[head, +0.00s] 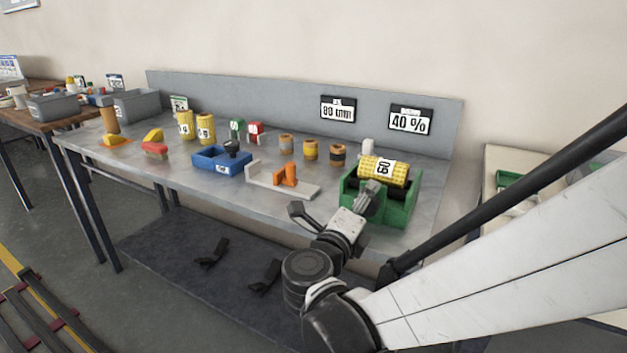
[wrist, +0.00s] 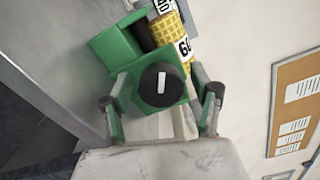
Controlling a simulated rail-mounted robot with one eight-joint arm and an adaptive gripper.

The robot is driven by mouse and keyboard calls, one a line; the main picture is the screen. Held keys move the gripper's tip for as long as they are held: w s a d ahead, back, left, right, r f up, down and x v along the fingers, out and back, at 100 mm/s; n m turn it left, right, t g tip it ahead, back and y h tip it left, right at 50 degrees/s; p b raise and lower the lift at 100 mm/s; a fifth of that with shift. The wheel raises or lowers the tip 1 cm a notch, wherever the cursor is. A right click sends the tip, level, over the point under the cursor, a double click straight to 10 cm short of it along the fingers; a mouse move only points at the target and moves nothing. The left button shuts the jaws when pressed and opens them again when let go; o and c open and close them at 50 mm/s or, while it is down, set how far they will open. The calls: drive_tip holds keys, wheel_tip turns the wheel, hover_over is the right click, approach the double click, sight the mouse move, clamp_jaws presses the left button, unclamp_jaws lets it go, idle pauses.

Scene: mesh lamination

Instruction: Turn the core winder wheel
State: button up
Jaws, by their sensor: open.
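The green core winder (head: 398,212) stands at the right front of the metal table, with a yellow mesh roll (head: 383,171) lying across its top. In the wrist view, a round black wheel (wrist: 161,84) with a white bar mark sits on the end face of the green winder body (wrist: 112,45). My gripper (wrist: 160,98) is open, with one finger on each side of the wheel in that view. In the head view, my gripper (head: 337,202) is at the winder's front left, and the wheel cannot be made out there. I cannot tell whether the fingers touch the wheel.
Left of the winder are a light stand with an orange block (head: 285,176), a blue tray (head: 221,160) and several small rolls. A sign reading 40 % (head: 410,119) is on the grey back panel. A dark mat (head: 190,245) lies on the floor.

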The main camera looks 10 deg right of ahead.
drive_tip(key=v, duration=1.1)
drive_tip(key=shift+s+a, duration=0.25)
drive_tip(key=shift+s, duration=0.05)
